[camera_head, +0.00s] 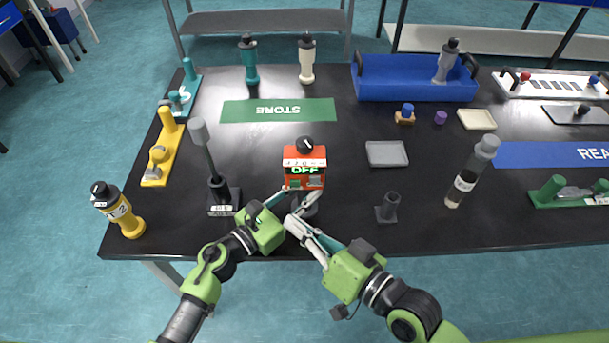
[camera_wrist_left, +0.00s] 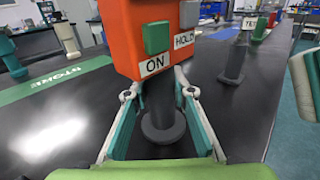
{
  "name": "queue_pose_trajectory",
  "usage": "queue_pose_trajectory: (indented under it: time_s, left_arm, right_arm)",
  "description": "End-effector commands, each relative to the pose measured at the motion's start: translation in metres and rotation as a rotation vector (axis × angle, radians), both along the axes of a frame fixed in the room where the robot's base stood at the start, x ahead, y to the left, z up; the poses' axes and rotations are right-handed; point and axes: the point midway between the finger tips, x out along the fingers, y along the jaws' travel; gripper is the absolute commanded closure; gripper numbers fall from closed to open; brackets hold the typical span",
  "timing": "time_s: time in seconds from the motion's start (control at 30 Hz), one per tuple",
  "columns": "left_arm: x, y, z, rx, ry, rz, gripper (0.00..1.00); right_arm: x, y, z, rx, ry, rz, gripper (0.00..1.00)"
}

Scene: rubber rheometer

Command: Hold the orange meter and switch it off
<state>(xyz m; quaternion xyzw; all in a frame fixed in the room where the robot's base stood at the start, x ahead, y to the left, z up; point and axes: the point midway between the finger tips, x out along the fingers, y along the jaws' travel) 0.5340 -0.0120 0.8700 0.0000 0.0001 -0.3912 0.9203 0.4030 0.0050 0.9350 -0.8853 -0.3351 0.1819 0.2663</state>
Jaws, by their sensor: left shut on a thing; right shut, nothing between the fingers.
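The orange meter (camera_head: 305,157) stands upright on a grey post near the front edge of the black table, with a black knob on top. Its display reads OFF in the head view. The left wrist view shows the meter's orange body (camera_wrist_left: 142,17), a green button (camera_wrist_left: 156,38) labelled ON and a grey button labelled HOLD. My left gripper (camera_head: 302,196) is shut on the grey post (camera_wrist_left: 160,100) under the body. My right gripper (camera_head: 291,221) is shut and empty, just in front of the post and below the buttons. Part of it shows at the left wrist view's right edge.
A grey-headed tool on a dark stand (camera_head: 222,196) is left of the meter. A small grey holder (camera_head: 387,208) and a clear bottle (camera_head: 467,180) are to the right. A green STORE mat (camera_head: 278,111) and a grey tray (camera_head: 387,154) lie behind.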

Motion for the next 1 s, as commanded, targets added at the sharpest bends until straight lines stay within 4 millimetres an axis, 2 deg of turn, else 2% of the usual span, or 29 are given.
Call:
queue_pose_trajectory:
  time_s: [0.13, 0.17, 0.2, 0.23, 0.67, 1.0]
  left_arm:
    - [0.0, 0.0, 0.0, 0.0, 0.0, 0.0, 1.0]
    - [0.0, 0.0, 0.0, 0.0, 0.0, 0.0, 0.69]
    - [0.0, 0.0, 0.0, 0.0, 0.0, 0.0, 0.59]
    - [0.0, 0.0, 0.0, 0.0, 0.0, 0.0, 0.57]
    - [-0.006, 0.006, -0.001, 0.0, 0.001, 0.001, 0.57]
    - [-0.053, 0.055, -0.002, 0.002, 0.003, 0.001, 0.57]
  right_arm:
    - [0.0, 0.0, 0.0, 0.0, 0.0, 0.0, 1.0]
    - [0.0, 0.0, 0.0, 0.0, 0.0, 0.0, 1.0]
    - [0.0, 0.0, 0.0, 0.0, 0.0, 0.0, 1.0]
    - [0.0, 0.0, 0.0, 0.0, 0.0, 0.0, 1.0]
    - [0.0, 0.0, 0.0, 0.0, 0.0, 0.0, 1.0]
    - [0.0, 0.0, 0.0, 0.0, 0.0, 0.0, 1.0]
